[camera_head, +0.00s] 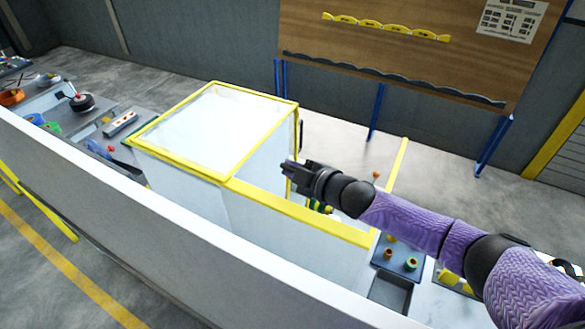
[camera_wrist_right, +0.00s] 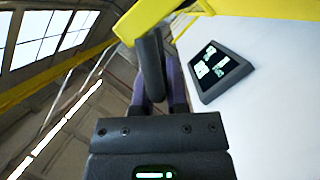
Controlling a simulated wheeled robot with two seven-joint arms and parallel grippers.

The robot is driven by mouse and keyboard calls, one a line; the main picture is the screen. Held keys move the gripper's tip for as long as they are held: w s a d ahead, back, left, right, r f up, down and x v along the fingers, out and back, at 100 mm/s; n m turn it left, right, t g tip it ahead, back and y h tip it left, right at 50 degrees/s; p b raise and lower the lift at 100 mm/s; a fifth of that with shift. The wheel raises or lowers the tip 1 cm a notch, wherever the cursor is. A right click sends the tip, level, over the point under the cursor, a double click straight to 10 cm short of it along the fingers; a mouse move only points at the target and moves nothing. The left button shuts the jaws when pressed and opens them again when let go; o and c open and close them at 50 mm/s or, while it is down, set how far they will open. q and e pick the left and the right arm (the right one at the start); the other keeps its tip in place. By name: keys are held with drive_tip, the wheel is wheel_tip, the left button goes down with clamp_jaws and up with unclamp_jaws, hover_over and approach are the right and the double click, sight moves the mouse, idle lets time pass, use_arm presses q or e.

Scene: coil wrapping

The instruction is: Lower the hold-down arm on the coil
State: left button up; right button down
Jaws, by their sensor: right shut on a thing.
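My right gripper (camera_head: 288,168) reaches in from the right, beside the right side of a yellow-framed, clear-topped enclosure (camera_head: 231,181). In the right wrist view, its purple fingers (camera_wrist_right: 160,76) are shut on a dark round bar handle (camera_wrist_right: 151,58) joined to a yellow frame part (camera_wrist_right: 145,18). I cannot make out the hold-down arm or the coil for certain in either view. The enclosure walls and my right arm may hide them. A small yellow-green item (camera_head: 318,206) shows just below the gripper, partly covered. My left gripper is not in view.
A long pale wall (camera_head: 190,235) runs across the front. A bench with tools and tape rolls (camera_head: 83,102) is at left. A small tray with coloured rolls (camera_head: 398,258) is below my right arm. A screen (camera_wrist_right: 222,70) shows on a white panel. A wooden board (camera_head: 400,50) stands behind.

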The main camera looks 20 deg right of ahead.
idle(0.5)
drive_tip(key=w+d+f+b, duration=0.2)
drive_tip(key=w+d+b, duration=0.5)
drive_tip(key=b, duration=0.1)
drive_tip(key=shift+w+d+b, duration=0.15)
drive_tip(key=shift+d+b, duration=0.05)
drive_tip(key=shift+b, duration=0.15)
